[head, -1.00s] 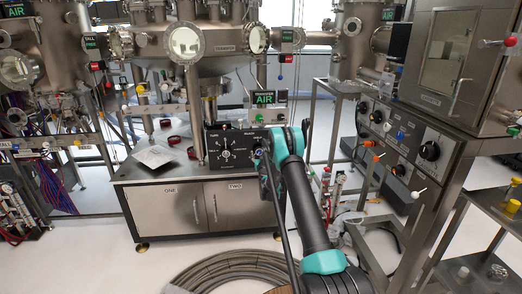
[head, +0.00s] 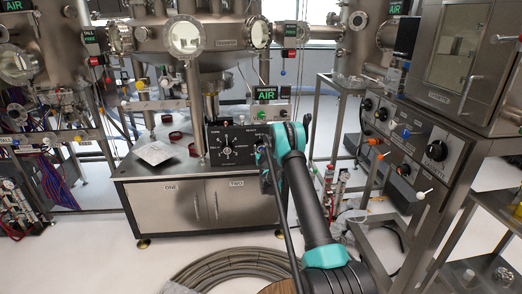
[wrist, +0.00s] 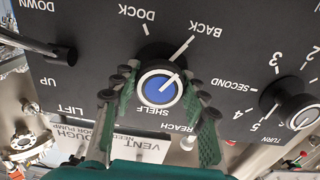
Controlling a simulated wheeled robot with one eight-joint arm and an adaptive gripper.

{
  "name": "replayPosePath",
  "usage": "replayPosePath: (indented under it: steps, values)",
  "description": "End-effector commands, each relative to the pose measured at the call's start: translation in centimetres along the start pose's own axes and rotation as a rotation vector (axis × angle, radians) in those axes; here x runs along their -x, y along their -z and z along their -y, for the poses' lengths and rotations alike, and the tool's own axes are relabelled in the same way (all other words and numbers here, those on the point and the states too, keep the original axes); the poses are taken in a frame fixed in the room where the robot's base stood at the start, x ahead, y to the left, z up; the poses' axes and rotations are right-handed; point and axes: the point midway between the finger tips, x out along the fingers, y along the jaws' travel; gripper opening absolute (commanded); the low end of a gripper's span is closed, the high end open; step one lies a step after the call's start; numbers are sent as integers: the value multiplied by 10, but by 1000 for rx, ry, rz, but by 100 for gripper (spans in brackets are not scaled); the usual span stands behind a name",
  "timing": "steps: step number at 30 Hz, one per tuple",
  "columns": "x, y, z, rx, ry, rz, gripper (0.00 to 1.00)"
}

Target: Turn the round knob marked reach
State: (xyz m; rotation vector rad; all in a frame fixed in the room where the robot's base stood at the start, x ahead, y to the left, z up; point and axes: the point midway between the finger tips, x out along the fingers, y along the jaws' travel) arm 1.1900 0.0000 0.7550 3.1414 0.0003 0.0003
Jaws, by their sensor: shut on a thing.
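The round knob (wrist: 160,87) has a blue cap with a white ring and a black body. It sits on a black panel (wrist: 95,25) with the words DOCK, BACK, SHELF and REACH around it. A white line on the cap points up and right, toward the mark near BACK. My gripper (wrist: 162,100) has its green fingers on both sides of the knob and is shut on it. In the head view the black panel (head: 218,132) stands above a steel cabinet, and my gripper (head: 265,152) is at its right part, where my arm hides the knob.
A second black knob (wrist: 290,105) with numbers sits to the right of the round knob. A black lever (wrist: 45,47) is at the upper left. A steel cabinet (head: 195,205) stands below the panel. A coiled hose (head: 225,268) lies on the floor. A bench with knobs (head: 437,150) stands right.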

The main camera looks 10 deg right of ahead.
Motion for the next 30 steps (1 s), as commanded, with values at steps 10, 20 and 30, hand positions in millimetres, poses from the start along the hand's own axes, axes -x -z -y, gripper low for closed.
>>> replayPosePath:
  steps: [10,20,30]
  values:
    - [0,0,0,-42,0,0,14]
    - [0,0,0,-261,0,0,14]
    - [0,0,0,-584,0,0,14]
